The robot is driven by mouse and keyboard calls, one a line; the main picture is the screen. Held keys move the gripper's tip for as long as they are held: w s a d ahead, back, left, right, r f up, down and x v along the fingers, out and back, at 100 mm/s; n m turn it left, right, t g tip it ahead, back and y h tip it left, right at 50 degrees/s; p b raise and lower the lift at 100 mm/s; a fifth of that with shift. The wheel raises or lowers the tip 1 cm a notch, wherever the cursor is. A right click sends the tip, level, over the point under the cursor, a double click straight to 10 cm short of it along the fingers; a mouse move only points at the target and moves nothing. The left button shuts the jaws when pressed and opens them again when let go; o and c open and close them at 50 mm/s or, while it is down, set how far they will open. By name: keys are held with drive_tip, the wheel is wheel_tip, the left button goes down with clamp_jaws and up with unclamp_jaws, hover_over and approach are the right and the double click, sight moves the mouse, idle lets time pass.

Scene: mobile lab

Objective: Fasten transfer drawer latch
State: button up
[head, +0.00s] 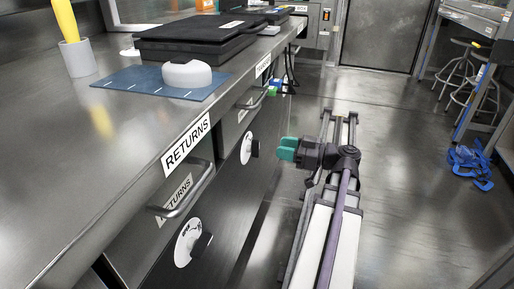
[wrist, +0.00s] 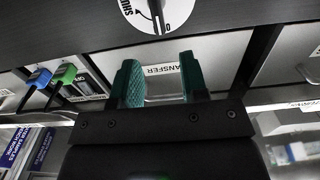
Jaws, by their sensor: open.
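The transfer drawer latch (head: 250,148) is a white round dial with a black knob on the dark panel below the drawer. In the wrist view its dial (wrist: 140,14) shows at the top edge, partly cut off, with "SHUT" lettering and a black knob standing nearly upright in the picture. The TRANSFER drawer label (wrist: 162,69) shows between my fingers. The drawer's handle (head: 254,101) is under the counter edge. My gripper (head: 287,149) has teal fingertips and is to the right of the dial, apart from it. In the wrist view my gripper (wrist: 159,82) is open and empty.
The returns drawer handle (head: 186,196) juts out nearer the camera, with another latch dial (head: 190,243) below it. Blue and green plugs (wrist: 52,76) with cables are beside the drawer.

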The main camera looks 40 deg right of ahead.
sight(256, 141)
drive_tip(key=x, duration=0.9)
drive_tip(key=shift+c, duration=0.4)
clamp_jaws()
